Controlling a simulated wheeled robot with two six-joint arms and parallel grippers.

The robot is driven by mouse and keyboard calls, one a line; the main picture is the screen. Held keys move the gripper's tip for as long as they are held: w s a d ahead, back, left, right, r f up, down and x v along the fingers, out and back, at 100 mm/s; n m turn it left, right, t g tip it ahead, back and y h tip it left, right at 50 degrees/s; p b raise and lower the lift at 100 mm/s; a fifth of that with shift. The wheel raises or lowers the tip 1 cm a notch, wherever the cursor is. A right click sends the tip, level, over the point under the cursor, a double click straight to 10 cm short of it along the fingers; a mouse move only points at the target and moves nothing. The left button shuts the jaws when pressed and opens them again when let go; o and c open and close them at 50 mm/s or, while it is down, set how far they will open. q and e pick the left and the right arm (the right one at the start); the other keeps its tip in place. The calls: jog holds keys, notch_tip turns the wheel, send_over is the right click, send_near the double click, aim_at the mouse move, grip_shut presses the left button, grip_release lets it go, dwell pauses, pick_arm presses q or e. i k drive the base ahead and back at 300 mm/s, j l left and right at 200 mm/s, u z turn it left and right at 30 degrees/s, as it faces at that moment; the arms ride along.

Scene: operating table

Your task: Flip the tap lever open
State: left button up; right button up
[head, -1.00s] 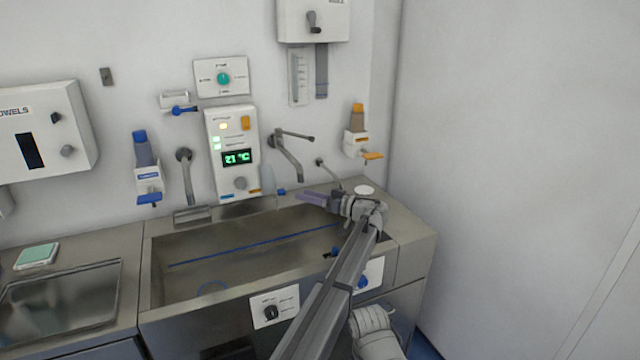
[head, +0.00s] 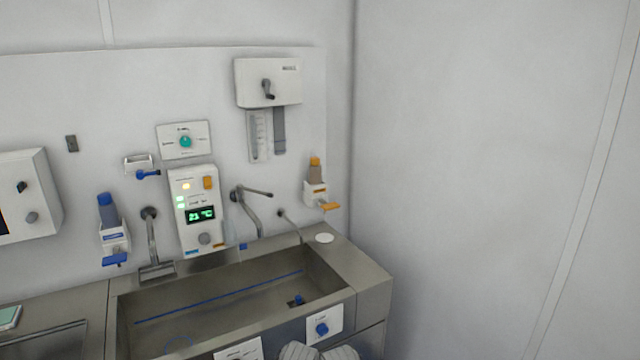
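A grey wall tap (head: 250,212) is mounted above the sink, right of the temperature panel. Its long thin lever (head: 257,192) points to the right, roughly level. A smaller, thin spout (head: 290,224) stands to its right, and a wide-mouthed spout (head: 152,240) is left of the panel. Which of these the task means is not marked. Neither gripper shows; only a pale ribbed part of my own body shows at the bottom edge.
The metal sink (head: 130,330) has a blue knob (head: 322,329) on its front. The temperature panel (head: 197,232) reads 21 °C. A blue-topped dispenser (head: 112,232) and an orange-topped dispenser (head: 315,185) hang on the wall. The space before the tap is clear.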

aim_at(240, 188)
jog(key=u, duration=0.35)
jog(key=i+l+u, duration=0.1)
jog(key=l+u, duration=0.55)
jog(key=u, duration=0.15)
jog(key=l+u, duration=0.1)
jog(key=l, duration=0.5)
jog(key=k+l+u, duration=0.15)
jog(key=l, duration=0.45)
jog(key=l+u, duration=0.1)
jog(key=l, duration=0.55)
